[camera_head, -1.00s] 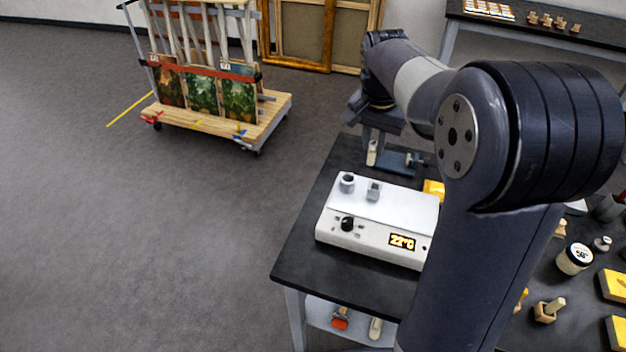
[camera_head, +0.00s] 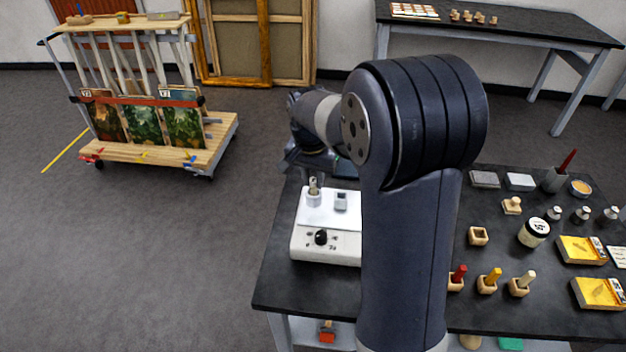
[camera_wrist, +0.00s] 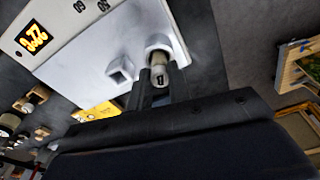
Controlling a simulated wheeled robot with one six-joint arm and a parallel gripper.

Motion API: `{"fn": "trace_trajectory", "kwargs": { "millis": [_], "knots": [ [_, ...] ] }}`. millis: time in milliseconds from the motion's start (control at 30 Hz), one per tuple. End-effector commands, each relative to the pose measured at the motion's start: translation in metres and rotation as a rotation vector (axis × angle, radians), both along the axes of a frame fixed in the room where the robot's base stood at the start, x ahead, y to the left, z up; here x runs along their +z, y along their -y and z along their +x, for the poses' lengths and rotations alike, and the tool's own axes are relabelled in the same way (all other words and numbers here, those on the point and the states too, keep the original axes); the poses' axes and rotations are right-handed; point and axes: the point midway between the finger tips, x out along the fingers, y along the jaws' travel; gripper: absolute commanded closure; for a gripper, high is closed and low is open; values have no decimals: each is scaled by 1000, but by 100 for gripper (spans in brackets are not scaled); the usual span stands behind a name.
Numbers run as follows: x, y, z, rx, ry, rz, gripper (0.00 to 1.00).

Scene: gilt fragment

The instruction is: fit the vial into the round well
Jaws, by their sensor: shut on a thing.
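The vial (camera_head: 314,185) is small and pale, with a dark mark on its side in the wrist view (camera_wrist: 158,76). My gripper (camera_wrist: 160,88) is shut on it, one dark finger on each side. The vial is roughly upright at the round well (camera_head: 314,200), a short grey ring on top of the white heater block (camera_head: 310,220). In the wrist view the vial overlaps the well's ring (camera_wrist: 158,43). I cannot tell how far its lower end is inside. My arm hides the right part of the block.
A square well (camera_head: 341,201) stands just right of the round one. Wooden holders with coloured sticks (camera_head: 488,282), a jar (camera_head: 534,232) and yellow boxes (camera_head: 582,250) lie to the right on the black table (camera_head: 285,285). A picture cart (camera_head: 150,150) stands on the floor at left.

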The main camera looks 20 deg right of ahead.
Motion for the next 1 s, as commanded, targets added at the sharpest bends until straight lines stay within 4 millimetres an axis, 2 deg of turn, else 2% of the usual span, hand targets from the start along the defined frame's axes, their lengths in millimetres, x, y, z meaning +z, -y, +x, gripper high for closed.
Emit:
{"fn": "trace_trajectory", "kwargs": {
  "millis": [100, 467, 500, 700, 767, 1000],
  "knots": [
    [-10, 0, 0, 0, 0, 0, 100],
    [-14, 0, 0, 0, 1, 0, 100],
    [-14, 0, 0, 0, 1, 0, 80],
    [-13, 0, 0, 0, 1, 0, 64],
    [-13, 0, 0, 0, 1, 0, 60],
    [-12, 0, 0, 0, 1, 0, 60]
  ]
}}
